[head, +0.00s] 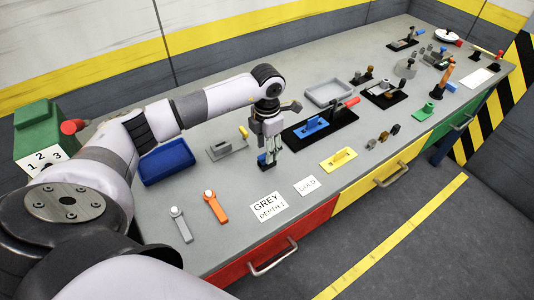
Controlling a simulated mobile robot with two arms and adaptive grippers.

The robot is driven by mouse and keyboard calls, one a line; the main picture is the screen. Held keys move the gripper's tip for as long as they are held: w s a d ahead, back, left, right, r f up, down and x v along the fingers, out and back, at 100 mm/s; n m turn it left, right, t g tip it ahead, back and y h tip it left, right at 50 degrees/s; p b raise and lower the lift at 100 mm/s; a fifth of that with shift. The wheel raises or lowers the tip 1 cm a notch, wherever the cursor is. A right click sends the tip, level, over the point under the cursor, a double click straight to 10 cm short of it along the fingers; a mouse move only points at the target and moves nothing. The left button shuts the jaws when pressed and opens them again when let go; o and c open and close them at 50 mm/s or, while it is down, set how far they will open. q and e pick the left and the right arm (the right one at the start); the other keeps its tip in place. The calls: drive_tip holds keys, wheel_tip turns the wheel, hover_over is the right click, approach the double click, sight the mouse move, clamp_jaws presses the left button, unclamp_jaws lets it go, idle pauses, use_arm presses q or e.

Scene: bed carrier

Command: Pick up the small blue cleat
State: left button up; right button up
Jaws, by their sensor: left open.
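A small blue piece on a dark base, which looks like the small blue cleat (262,159), is on the grey bench top, near the front edge. My left gripper (271,156) points down right at it, with its fingers open. The fingers partly hide the piece, and I cannot tell whether they are around it or just above it. Another blue piece (312,125) sits on a black board just to the right. My right gripper is not in view.
A grey piece with a yellow knob (227,147) and a blue tray (166,163) stand to the left. A yellow plate (338,160) and a white "GREY DEPTH 1" card (268,206) lie nearby. An orange lever (216,207) lies front left. The black board (343,117) is close on the right.

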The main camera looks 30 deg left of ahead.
use_arm(q)
drive_tip(key=shift+f, duration=1.1)
clamp_jaws()
drive_tip(key=shift+r, duration=0.1)
